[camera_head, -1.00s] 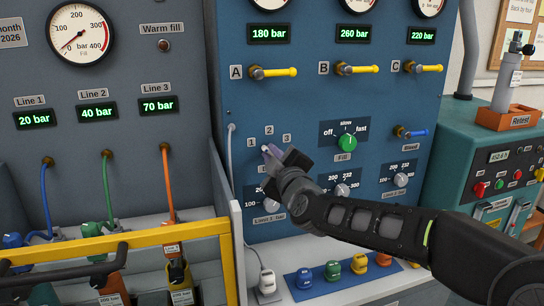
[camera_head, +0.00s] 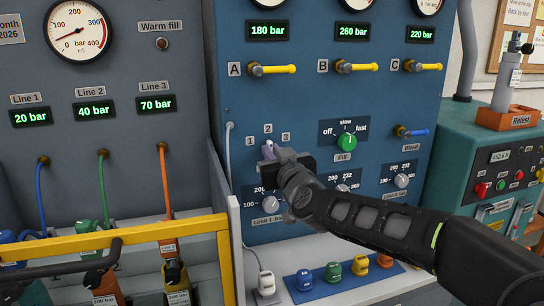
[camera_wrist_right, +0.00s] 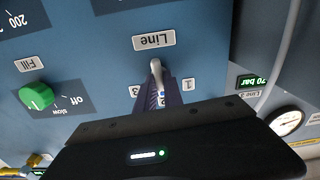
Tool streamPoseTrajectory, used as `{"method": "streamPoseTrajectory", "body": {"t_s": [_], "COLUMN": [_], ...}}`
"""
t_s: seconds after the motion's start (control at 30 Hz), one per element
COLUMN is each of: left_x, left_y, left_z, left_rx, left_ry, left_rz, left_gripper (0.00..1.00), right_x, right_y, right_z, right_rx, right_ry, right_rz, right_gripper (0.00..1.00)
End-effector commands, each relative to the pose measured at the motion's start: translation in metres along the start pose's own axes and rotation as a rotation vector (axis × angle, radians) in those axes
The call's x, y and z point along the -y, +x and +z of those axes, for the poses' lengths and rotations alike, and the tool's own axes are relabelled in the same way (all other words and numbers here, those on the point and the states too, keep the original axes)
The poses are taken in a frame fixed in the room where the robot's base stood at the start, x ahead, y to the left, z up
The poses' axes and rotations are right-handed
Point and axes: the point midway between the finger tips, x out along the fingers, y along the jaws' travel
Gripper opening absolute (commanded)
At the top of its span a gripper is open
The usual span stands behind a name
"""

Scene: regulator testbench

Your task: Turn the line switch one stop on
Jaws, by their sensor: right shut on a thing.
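The line switch (camera_wrist_right: 156,72) is a pale narrow knob below the "Line" label (camera_wrist_right: 153,41) in the upside-down right wrist view. Stops 1, 2 and 3 sit around it. In the head view, stops 1 (camera_head: 250,141), 2 (camera_head: 268,129) and 3 (camera_head: 286,137) show on the blue panel, but my gripper covers most of the knob. My right gripper (camera_head: 268,150) is shut on the knob, its purple fingertips (camera_wrist_right: 157,94) at its sides. The fingers hide the knob's pointing end, so I cannot tell its exact stop. My left gripper is not in view.
The green fill knob (camera_head: 347,142) sits just right of my gripper. Lower dials (camera_head: 270,203) lie below it, partly behind my arm. A grey hose (camera_head: 229,165) hangs at left. Yellow valve handles (camera_head: 278,69) are above. A yellow rail (camera_head: 120,240) crosses the front left.

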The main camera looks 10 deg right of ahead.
Motion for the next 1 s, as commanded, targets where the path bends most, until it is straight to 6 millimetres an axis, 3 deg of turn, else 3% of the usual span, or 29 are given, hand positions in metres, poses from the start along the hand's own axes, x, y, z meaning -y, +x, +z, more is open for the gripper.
{"method": "streamPoseTrajectory", "body": {"t_s": [0.67,0.7,0.93,1.0], "left_x": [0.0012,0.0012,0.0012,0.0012], "left_y": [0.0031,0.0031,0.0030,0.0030], "left_z": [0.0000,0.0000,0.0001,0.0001], "left_rx": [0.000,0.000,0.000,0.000], "left_ry": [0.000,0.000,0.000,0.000], "left_rz": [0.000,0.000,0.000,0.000], "left_gripper": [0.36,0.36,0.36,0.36], "right_x": [0.0001,0.0001,-0.0002,-0.0002], "right_y": [0.0000,0.0001,0.0001,0.0001], "right_z": [0.0015,0.0015,0.0008,0.0006], "right_rx": [0.003,0.003,0.002,0.001], "right_ry": [0.083,0.083,0.082,0.082], "right_rz": [-0.001,-0.001,-0.001,0.000], "right_gripper": [0.00,0.15,0.34,0.34]}}
